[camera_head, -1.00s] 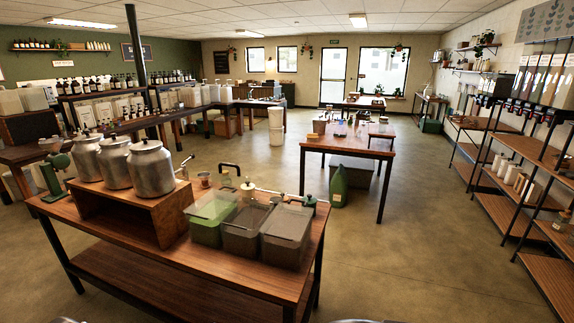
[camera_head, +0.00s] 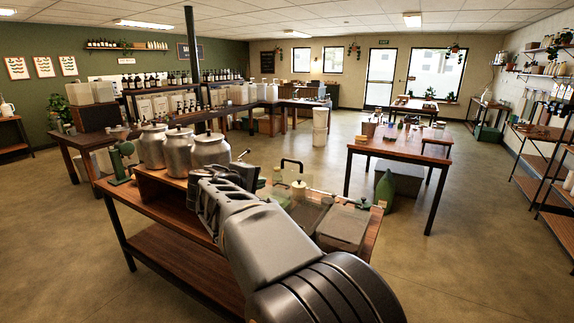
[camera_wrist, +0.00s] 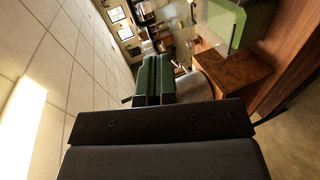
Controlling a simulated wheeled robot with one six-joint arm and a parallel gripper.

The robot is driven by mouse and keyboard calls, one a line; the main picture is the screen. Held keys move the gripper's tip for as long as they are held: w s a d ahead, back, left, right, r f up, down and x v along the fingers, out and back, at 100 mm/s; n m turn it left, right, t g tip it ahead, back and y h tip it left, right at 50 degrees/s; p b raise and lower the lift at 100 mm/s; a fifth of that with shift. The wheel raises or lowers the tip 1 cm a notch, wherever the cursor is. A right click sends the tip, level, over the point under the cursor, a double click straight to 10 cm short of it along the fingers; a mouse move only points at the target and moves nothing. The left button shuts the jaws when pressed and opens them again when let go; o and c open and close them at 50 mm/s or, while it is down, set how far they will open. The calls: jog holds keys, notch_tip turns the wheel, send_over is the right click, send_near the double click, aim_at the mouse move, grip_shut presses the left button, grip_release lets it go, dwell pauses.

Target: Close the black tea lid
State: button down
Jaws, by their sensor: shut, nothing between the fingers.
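No label for black tea is legible, so I cannot tell which lid is its lid. Clear bins stand on the wooden table; the right bin (camera_head: 342,228) looks covered, while the middle bin (camera_head: 308,215) is partly behind my arm. My gripper (camera_head: 238,174) is over the table, just right of the right metal canister (camera_head: 210,152). In the wrist view its fingers (camera_wrist: 156,78) are together and empty. A metal canister (camera_wrist: 192,87) and a wooden riser (camera_wrist: 232,78) show beyond them, with a green-tinted bin (camera_wrist: 222,24) at upper right.
Two more canisters, left (camera_head: 152,146) and middle (camera_head: 178,153), share the riser. A black arched handle (camera_head: 292,162) stands behind the bins. A green press (camera_head: 121,162) is at the table's left end. Another table (camera_head: 398,148) stands behind right; open floor lies between.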

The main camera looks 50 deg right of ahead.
aim_at(290, 160)
jog(key=shift+h, duration=0.7)
jog(key=r+p+x, duration=0.1)
jog(key=x, duration=0.4)
jog(key=r+p+x, duration=0.1)
jog(key=x, duration=0.4)
jog(key=r+p+x, duration=0.1)
jog(key=x, duration=0.4)
jog(key=shift+w+d, duration=0.35)
jog(key=shift+d, duration=0.15)
jog(key=shift+p, duration=0.4)
